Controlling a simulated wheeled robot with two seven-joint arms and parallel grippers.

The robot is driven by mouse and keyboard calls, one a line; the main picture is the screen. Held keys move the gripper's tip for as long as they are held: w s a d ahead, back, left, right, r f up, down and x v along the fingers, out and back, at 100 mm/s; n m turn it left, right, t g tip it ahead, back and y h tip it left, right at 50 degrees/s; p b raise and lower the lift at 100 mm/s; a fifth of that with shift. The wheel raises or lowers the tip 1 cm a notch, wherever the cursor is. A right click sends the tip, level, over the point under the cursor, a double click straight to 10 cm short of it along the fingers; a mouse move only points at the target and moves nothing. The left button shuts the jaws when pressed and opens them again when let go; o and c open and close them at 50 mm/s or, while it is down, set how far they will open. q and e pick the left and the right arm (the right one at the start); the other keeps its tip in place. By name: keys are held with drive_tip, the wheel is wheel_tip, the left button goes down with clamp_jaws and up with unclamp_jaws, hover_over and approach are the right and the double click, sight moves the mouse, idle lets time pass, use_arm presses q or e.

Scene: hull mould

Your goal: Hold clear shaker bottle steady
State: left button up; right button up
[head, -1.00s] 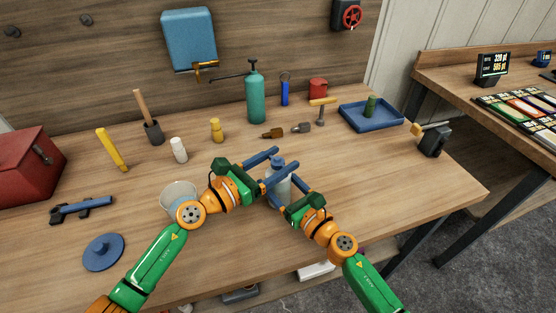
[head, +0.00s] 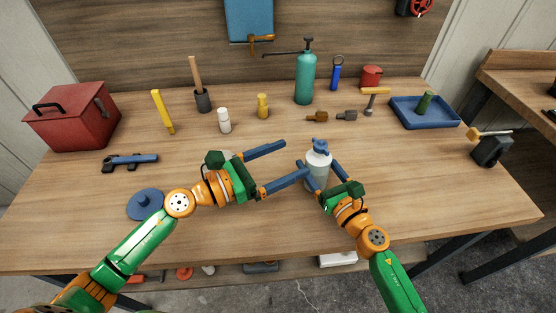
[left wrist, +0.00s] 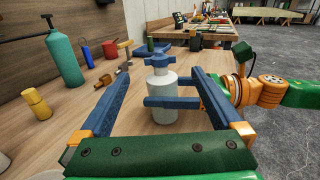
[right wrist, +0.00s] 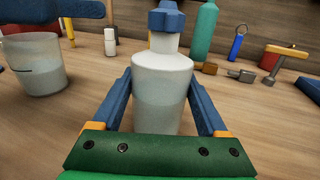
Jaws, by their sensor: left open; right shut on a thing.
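The clear shaker bottle (head: 318,170), pale and translucent with a blue cap, stands upright on the table. My right gripper (head: 321,176) is shut on its body, one finger on each side; the right wrist view shows the bottle (right wrist: 160,95) between both fingers. My left gripper (head: 297,157) is open and empty, just left of the bottle, with its fingers pointing toward it. In the left wrist view the bottle (left wrist: 160,98) shows between the left fingers, with the right gripper's fingers across it.
A clear cup (right wrist: 38,70) stands left of the bottle, mostly hidden behind my left gripper in the head view. A blue round lid (head: 146,204) lies at the left. A green pump bottle (head: 305,80) and small tools stand behind. The front right table is clear.

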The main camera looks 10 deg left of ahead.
use_arm(q)
drive_tip(key=v, duration=0.2)
drive_tip(key=shift+s+a, duration=0.25)
drive_tip(key=shift+w+d, duration=0.1)
